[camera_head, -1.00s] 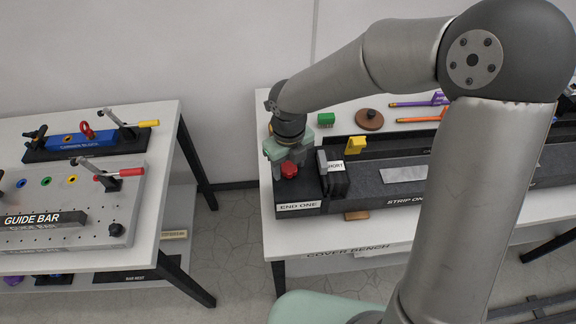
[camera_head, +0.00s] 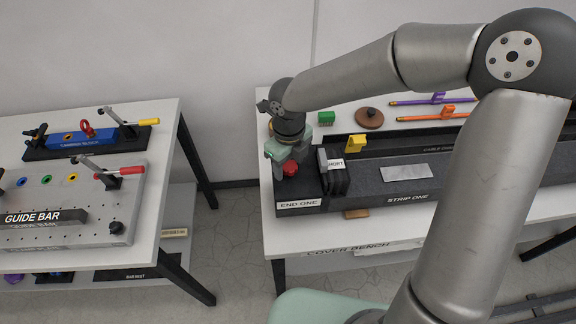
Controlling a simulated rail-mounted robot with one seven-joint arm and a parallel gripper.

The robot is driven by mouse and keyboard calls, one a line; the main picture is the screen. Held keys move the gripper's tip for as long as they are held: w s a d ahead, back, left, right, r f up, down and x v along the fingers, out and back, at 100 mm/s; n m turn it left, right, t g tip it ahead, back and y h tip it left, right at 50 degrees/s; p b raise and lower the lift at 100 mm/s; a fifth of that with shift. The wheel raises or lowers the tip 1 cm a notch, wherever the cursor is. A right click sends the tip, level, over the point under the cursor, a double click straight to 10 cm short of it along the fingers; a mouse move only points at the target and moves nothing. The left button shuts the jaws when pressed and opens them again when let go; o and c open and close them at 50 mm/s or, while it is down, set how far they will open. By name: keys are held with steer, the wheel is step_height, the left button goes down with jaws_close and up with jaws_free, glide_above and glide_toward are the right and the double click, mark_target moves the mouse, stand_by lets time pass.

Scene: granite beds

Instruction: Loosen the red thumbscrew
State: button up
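The red thumbscrew (camera_head: 290,167) stands on the dark block labelled END ONE (camera_head: 298,205), at the left end of the right-hand bench. My gripper (camera_head: 285,165) points down at the thumbscrew. One pale green finger with a dark tip is just left of the red head; the other finger is mostly hidden behind it. The fingers are at or beside the head, but I cannot tell whether they touch or clamp it.
Dark plates, one labelled SHORT (camera_head: 334,165), stand just right of the thumbscrew. STRIP ONE (camera_head: 440,187) runs right. A gap separates the left bench (camera_head: 160,200).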

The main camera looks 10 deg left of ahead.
step_height(320, 180, up, 5)
steer(key=shift+w, duration=0.1)
steer(key=shift+r, duration=0.5)
steer(key=shift+r, duration=0.1)
step_height(320, 180, up, 17)
steer(key=m+h+b, duration=0.2)
steer(key=m, duration=0.6)
glide_above(289, 165)
steer(key=s+d, duration=0.2)
steer(key=d, duration=0.1)
step_height(289, 165, down, 8)
steer(key=s+d+f+m+h, duration=0.25)
steer(key=d+f+m, duration=0.25)
steer(key=d+m, duration=0.6)
steer(key=s+d+f+m+y+b, duration=0.1)
steer(key=s+d+m, duration=0.4)
steer(key=m, duration=0.9)
steer(key=s+d+f+m+t+y+b, duration=0.1)
steer(key=s+d+m, duration=0.4)
steer(key=m, duration=0.9)
steer(key=shift+d+f+m+y, duration=0.4)
steer(key=shift+f+y, duration=0.5)
steer(key=shift+y, duration=0.35)
